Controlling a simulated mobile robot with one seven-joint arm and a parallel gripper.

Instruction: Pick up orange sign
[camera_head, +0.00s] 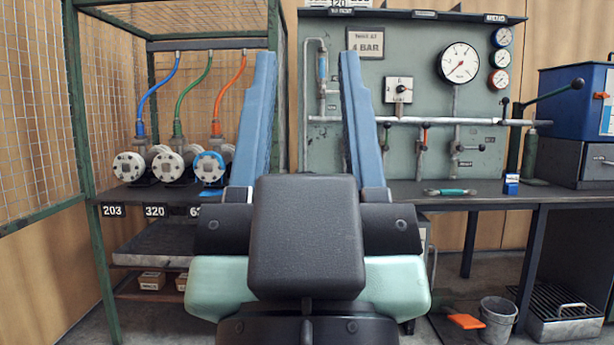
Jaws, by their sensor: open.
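A flat orange piece (466,321), the likely orange sign, lies on the floor at the lower right, beside the grey bucket. No writing shows on it. My gripper (307,58) is in the middle of the view, with its two blue fingers spread wide and pointing up in the picture. Nothing is between the fingers. The orange piece is to the right of my gripper and lower in the picture, well apart from it.
The bucket (498,319) and a metal crate (560,318) stand on the floor at right. A dark workbench (500,193) holds a green-handled tool (450,192). At left, a caged rack (87,110) holds pumps. A gauge panel (440,85) stands behind.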

